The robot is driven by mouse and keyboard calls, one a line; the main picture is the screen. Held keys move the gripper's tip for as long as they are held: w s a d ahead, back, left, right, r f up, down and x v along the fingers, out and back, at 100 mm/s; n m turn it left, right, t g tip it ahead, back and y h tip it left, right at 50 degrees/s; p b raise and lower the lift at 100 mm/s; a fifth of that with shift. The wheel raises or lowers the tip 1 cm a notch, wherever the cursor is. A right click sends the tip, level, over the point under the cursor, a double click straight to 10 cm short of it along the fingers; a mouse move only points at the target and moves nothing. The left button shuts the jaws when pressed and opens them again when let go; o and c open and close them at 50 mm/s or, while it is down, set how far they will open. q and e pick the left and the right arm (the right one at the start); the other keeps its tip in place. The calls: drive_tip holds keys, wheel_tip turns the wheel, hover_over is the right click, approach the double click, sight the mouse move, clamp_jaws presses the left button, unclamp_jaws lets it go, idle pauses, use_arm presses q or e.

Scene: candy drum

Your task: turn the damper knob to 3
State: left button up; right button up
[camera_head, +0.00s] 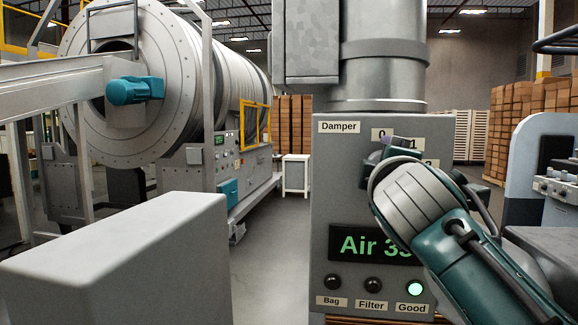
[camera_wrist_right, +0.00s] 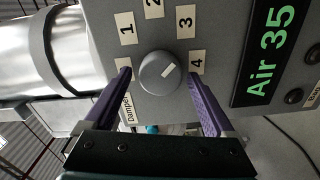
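The round grey damper knob (camera_wrist_right: 160,72) sits on the grey control box (camera_head: 345,190). In the right wrist view its white pointer mark slants to the upper right, between the labels 3 (camera_wrist_right: 186,22) and 4 (camera_wrist_right: 197,63). My right gripper (camera_wrist_right: 160,78) is open, its purple fingers on either side of the knob with gaps visible. In the head view my right gripper (camera_head: 393,146) covers the knob and part of the dial labels. The label 0 (camera_head: 381,134) shows above it. My left gripper is not in view.
A green "Air 35" display (camera_wrist_right: 265,50) is on the box; my right arm partly covers it in the head view. Indicators sit below, the Good light (camera_head: 414,288) lit green. A plain grey block (camera_head: 120,255) stands lower left, a large drum (camera_head: 190,60) behind.

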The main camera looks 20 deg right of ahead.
drive_tip(key=b+v, duration=0.2)
drive_tip(key=v, duration=0.8)
drive_tip(key=shift+b, duration=0.3)
